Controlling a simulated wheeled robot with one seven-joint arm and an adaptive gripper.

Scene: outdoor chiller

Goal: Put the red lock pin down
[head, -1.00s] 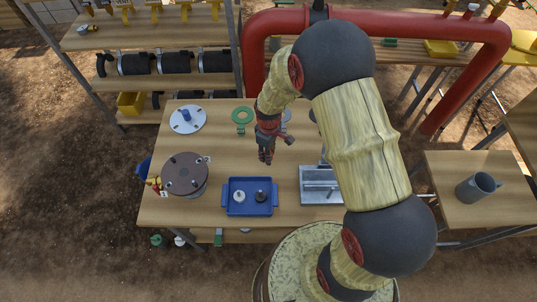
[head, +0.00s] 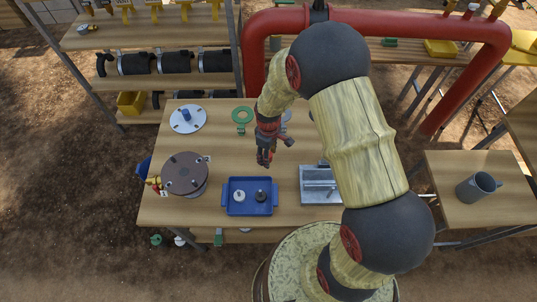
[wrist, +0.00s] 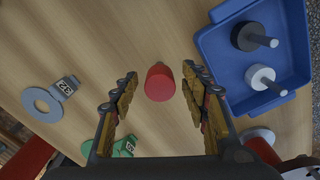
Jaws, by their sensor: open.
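The red lock pin (wrist: 160,82) shows in the wrist view as a short rounded red piece between my fingertips, with space visible on both sides. It appears to be on or close to the wooden tabletop; exact contact cannot be told. My gripper (wrist: 161,95) is open around it, with yellow-brown pads left and right. In the head view my gripper (head: 266,158) is low over the middle of the workbench (head: 220,145), behind the blue tray. The pin is not clearly distinguishable there.
The blue tray (head: 225,208) holds a white and a black knobbed piece. A grey metal fixture (head: 318,187) is to its right. A brown round flange (head: 184,172) and a white disc (head: 187,120) are on the left. A green ring tag (head: 242,115) lies behind my gripper.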

